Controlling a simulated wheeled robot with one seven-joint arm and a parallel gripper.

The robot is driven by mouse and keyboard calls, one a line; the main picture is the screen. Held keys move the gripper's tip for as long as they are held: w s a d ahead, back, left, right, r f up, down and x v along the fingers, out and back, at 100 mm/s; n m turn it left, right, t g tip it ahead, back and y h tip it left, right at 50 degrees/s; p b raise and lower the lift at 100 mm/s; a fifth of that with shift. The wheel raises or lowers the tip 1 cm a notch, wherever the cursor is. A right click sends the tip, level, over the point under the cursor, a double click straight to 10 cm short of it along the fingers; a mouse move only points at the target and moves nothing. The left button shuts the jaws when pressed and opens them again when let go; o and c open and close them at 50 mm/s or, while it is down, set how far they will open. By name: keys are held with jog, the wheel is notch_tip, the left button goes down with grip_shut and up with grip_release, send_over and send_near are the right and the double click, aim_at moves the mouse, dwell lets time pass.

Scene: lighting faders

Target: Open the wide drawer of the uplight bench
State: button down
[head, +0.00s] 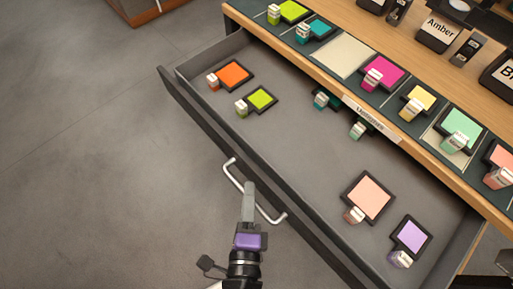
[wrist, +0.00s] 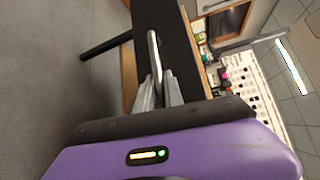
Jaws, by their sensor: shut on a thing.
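The wide drawer (head: 300,143) of the uplight bench (head: 400,156) is pulled well out in the head view, with much of its grey floor showing. Its dark front carries a pale bar handle (head: 233,175). My gripper (head: 249,190) is shut on the handle's bar, near its middle. In the wrist view the fingers (wrist: 158,92) close around the handle (wrist: 153,50) in front of the dark drawer front (wrist: 174,45). Several framed colour filters lie inside the drawer, among them an orange one (head: 233,75) and a peach one (head: 370,195).
The bench top holds a row of colour filters, such as a magenta one (head: 383,70), and dark holders, one labelled Amber (head: 438,33). A wooden-edged thing (head: 145,10) stands at the far left. The grey floor (head: 90,150) left of the drawer is clear.

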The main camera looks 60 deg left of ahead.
dwell(0.3)
jog(key=c, duration=1.7)
grip_release()
jog(key=b+v, duration=0.1)
jog(key=v, duration=0.7)
jog(key=shift+w+f, duration=0.1)
